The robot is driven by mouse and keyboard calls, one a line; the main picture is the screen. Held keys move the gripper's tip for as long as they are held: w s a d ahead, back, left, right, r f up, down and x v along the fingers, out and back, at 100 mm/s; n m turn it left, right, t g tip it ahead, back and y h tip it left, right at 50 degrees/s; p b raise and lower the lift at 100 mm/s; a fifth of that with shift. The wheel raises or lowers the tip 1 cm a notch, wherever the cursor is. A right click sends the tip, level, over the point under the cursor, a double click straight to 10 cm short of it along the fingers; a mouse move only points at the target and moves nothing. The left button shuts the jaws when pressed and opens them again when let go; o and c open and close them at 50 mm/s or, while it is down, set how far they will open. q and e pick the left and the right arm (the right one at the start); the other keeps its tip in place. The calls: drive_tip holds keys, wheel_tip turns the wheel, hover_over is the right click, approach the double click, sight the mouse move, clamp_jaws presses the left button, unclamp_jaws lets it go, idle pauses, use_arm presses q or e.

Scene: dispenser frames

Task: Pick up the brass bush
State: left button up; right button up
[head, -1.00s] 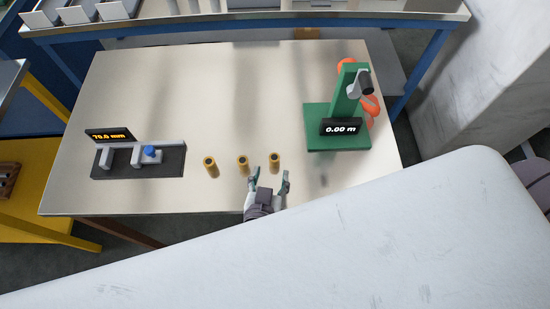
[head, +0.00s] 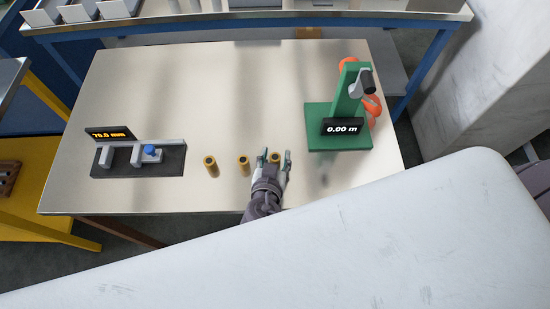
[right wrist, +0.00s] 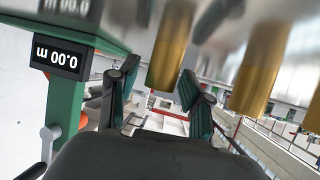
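Several brass bushes stand upright on the pale table: a left one (head: 211,166), a middle one (head: 244,166) and a right one (head: 275,158). My right gripper (head: 275,157) is at the right bush, its fingers open on either side of it. In the right wrist view, which is upside down, the bush (right wrist: 169,52) shows between the fingers (right wrist: 160,72), with a gap at the left finger. Another bush (right wrist: 257,76) stands outside the right finger. My left gripper is not in view.
A dark gauge (head: 170,165) reading about 70.5 mm sits at the table's left. A green stand (head: 336,140) with a 0.00 display is to the right, near my gripper; it also shows in the right wrist view (right wrist: 62,105). The table (head: 210,90) is clear behind the bushes.

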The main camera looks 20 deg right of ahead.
clamp_jaws()
drive_tip(key=shift+r, duration=0.1)
